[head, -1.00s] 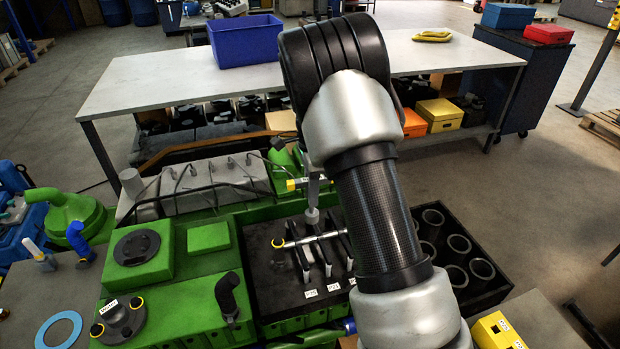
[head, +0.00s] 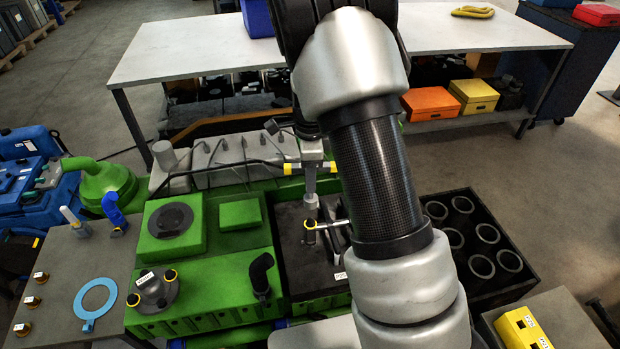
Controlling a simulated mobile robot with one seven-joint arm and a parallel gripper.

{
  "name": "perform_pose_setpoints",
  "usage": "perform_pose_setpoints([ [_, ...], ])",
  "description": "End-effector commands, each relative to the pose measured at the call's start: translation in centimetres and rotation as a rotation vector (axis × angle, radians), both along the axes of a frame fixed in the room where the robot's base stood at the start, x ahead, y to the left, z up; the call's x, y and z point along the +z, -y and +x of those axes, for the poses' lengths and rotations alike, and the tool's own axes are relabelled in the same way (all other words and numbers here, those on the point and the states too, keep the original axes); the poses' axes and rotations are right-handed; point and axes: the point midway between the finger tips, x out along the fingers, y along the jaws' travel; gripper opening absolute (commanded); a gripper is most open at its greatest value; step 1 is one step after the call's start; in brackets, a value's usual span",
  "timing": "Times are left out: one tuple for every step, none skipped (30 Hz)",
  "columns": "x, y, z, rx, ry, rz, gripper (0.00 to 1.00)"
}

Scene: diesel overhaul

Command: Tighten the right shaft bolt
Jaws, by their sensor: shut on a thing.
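An upright grey tool (head: 310,185) with a wider silver lower end hangs below my gripper (head: 312,158). My gripper is shut on the tool; my arm partly hides its jaws. A yellow-marked bar crosses the tool's top. The tool's lower end is just above or on the left end of the silver shaft (head: 334,223), beside a yellow ring (head: 309,224); I cannot tell whether they touch. The shaft lies across the black top of the green engine (head: 206,297). My arm hides the shaft's right part, and I cannot make out the right shaft bolt.
A black crate of grey cylinders (head: 520,295) stands right of the engine. A grey bench (head: 60,260) at left holds a blue ring (head: 95,300) and small fittings. A long white table (head: 180,50) is behind. A yellow block (head: 523,328) sits at the front right.

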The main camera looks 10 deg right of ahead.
Motion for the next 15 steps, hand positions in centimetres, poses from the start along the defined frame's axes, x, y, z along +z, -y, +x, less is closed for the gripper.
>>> perform_pose_setpoints([
  [-1.01,0.06,0.11,0.101,0.005,0.002,0.00],
  [-1.01,0.08,0.10,0.169,0.005,0.001,0.00],
  [-1.07,0.03,0.07,0.259,0.005,0.001,0.00],
  [-1.10,0.09,0.05,0.326,0.003,0.001,0.00],
  [-1.17,0.06,0.03,0.393,0.003,0.002,0.00],
  [-1.25,0.09,0.04,0.480,0.004,0.001,0.00],
  [-1.33,0.11,0.03,0.546,0.004,0.001,0.00],
  [-1.38,0.09,0.02,0.612,0.003,0.001,0.00],
  [-1.47,0.13,0.01,0.698,0.003,0.001,0.00],
  [-1.54,0.12,0.00,0.764,0.003,0.000,0.00],
  [-1.58,0.13,-0.01,0.827,0.003,0.001,0.00],
  [-1.65,0.15,-0.03,0.914,0.002,0.000,0.00],
  [-1.72,0.13,-0.03,0.978,0.003,0.001,0.00],
  [-1.77,0.15,-0.05,1.043,0.002,0.000,0.00],
  [-1.85,0.17,-0.07,1.129,0.003,0.001,0.00],
])
